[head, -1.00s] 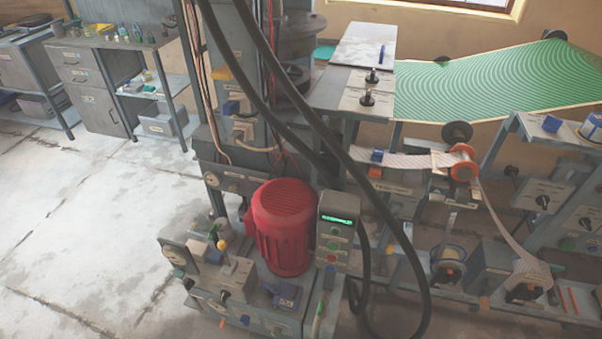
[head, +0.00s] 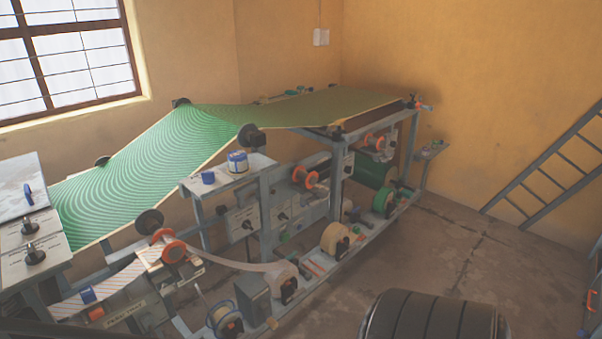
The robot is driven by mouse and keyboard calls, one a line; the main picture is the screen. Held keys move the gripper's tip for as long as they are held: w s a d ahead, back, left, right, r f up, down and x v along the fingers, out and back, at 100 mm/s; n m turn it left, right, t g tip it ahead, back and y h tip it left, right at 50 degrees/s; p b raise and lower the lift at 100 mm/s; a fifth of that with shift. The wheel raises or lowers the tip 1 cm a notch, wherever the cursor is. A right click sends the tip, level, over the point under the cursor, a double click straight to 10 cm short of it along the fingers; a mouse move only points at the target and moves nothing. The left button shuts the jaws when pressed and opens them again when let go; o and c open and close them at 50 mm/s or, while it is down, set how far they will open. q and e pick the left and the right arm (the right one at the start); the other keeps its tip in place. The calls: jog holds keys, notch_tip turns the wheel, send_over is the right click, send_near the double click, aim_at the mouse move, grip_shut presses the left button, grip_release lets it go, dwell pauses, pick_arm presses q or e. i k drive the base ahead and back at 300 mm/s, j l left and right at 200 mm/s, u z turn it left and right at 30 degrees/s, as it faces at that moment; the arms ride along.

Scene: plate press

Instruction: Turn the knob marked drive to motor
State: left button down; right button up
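Two black knobs stand on a grey panel at the left edge in the head view, a farther knob (head: 30,228) and a nearer knob (head: 36,256). Their labels are too small to read. More small dark knobs (head: 248,225) sit on labelled panels in the middle of the machine frame, also unreadable. I cannot tell which knob, if any of these, is marked drive. Neither of my grippers is in view.
A green patterned sheet (head: 190,140) runs over the long grey machine frame (head: 265,215). Orange-flanged reels (head: 173,250) and rolls sit along it. A dark ribbed rounded object (head: 432,318) stands front right. The floor (head: 470,255) between the machine and the ladder (head: 555,165) is open.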

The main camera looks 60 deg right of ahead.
aim_at(281, 216)
jog(key=z, duration=1.85)
jog(key=i+l, duration=0.15)
jog(key=l, duration=0.15)
jog(key=i+l+u, duration=0.1)
jog(key=l, duration=0.25)
jog(key=i+l, duration=0.2)
jog(key=l, duration=0.15)
jog(key=i+l, duration=0.15)
jog(key=l, duration=0.15)
jog(key=i+l+u, duration=0.1)
jog(key=l, duration=0.25)
jog(key=i+l, duration=0.15)
jog(key=l, duration=0.2)
jog(key=u, duration=0.05)
